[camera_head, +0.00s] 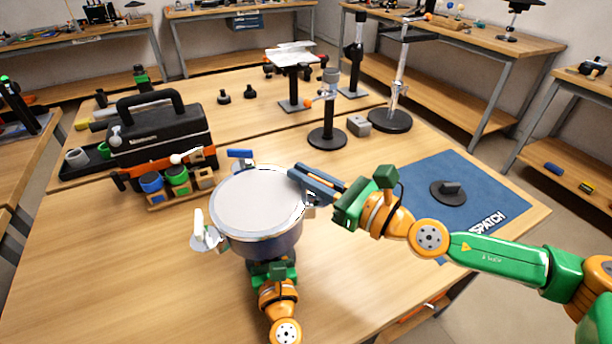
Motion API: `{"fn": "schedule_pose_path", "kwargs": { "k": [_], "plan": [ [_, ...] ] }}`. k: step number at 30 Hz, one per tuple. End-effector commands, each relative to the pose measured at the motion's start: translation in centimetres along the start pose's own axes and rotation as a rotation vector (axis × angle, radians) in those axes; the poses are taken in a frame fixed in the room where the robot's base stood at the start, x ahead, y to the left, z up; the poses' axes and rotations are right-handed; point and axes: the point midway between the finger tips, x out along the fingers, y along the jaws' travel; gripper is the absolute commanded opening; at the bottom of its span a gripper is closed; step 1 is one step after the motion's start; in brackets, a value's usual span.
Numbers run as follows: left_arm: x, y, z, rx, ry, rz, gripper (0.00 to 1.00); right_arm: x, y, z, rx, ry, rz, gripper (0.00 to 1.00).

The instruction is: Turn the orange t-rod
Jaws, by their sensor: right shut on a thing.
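A round drum (257,203) with a pale flat top and metal rim stands in the front middle. A blue t-rod (240,154) sits at its far rim and a white t-rod (199,225) at its left rim. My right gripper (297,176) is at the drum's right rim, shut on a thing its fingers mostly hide. From its place by the metal fitting (310,199), this looks like the orange t-rod, though its colour does not show. My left gripper (272,268) is below the drum's near side; its fingers are hidden by the drum.
A black toolbox (160,133) with coloured pots stands left of the drum. Stands with black round bases (327,138) are behind it. A blue mat (480,210) with a dark round piece (448,193) lies at the right. The table front left is clear.

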Motion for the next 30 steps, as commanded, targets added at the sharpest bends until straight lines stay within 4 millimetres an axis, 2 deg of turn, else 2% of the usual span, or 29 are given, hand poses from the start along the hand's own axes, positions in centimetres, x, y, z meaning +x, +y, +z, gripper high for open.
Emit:
{"fn": "schedule_pose_path", "kwargs": {
  "k": [15,30],
  "plan": [
    [-0.1,-0.1,-0.3,0.002,0.006,-0.005,0.00,-0.3,-1.3,-0.4,-0.003,0.011,-0.429,0.00],
    [-0.1,-0.1,-0.2,0.000,0.005,-0.005,0.00,-0.8,-2.0,-0.5,-0.006,0.016,-0.625,0.00]
  ]
}}
